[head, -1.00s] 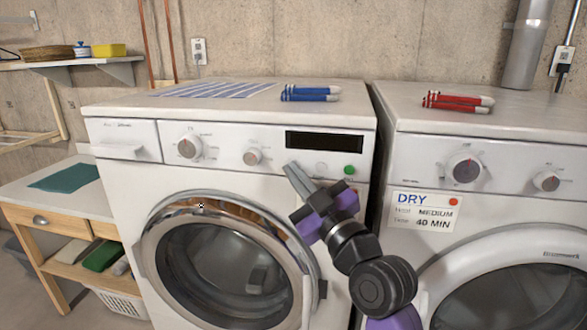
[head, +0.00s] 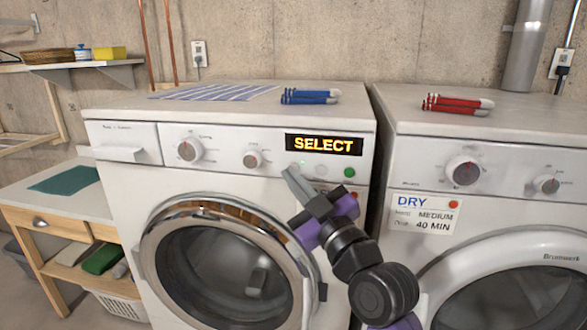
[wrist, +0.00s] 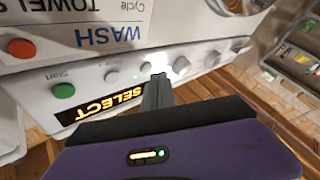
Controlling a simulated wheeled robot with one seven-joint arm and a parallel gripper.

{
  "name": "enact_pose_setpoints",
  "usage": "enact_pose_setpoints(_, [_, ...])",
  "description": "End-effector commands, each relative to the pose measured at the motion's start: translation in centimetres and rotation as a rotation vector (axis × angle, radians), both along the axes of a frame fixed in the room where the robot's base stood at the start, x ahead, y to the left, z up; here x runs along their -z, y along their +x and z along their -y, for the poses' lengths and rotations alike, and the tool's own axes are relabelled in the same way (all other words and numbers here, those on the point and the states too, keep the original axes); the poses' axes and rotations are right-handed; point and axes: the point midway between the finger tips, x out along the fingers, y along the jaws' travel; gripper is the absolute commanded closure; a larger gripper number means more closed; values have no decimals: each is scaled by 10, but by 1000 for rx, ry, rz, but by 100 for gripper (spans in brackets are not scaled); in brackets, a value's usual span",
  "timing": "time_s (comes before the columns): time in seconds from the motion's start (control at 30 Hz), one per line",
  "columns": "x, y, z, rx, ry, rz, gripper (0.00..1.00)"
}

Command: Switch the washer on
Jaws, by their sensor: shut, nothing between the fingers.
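The washer (head: 115,175) is the left machine, with its round door closed. Its display (head: 323,145) is lit and reads SELECT; the wrist view also shows the lit display (wrist: 100,108). A green Start button (head: 349,172) sits below the display's right end and also shows in the wrist view (wrist: 63,90). Small round buttons, one of them (wrist: 112,77), lie beside the display. My gripper (head: 288,172) is shut and empty, its tip just below the display's left end. In the wrist view my gripper's tip (wrist: 157,80) is close to the panel; contact cannot be told.
A dryer (head: 425,165) with a DRY card (head: 426,214) stands to the right. Blue socks (head: 310,96) and a striped cloth (head: 215,92) lie on the washer, red socks (head: 457,103) on the dryer. A wooden table (head: 75,215) stands left.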

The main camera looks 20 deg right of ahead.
Motion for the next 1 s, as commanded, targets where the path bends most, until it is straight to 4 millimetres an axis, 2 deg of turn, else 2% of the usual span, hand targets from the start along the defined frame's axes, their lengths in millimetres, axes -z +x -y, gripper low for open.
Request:
enact_pose_setpoints(0.33, [0, -3, -3, -1, 0, 0, 100])
enact_pose_setpoints(1.0, [-1, -48, -35, -1, 0, 0, 100])
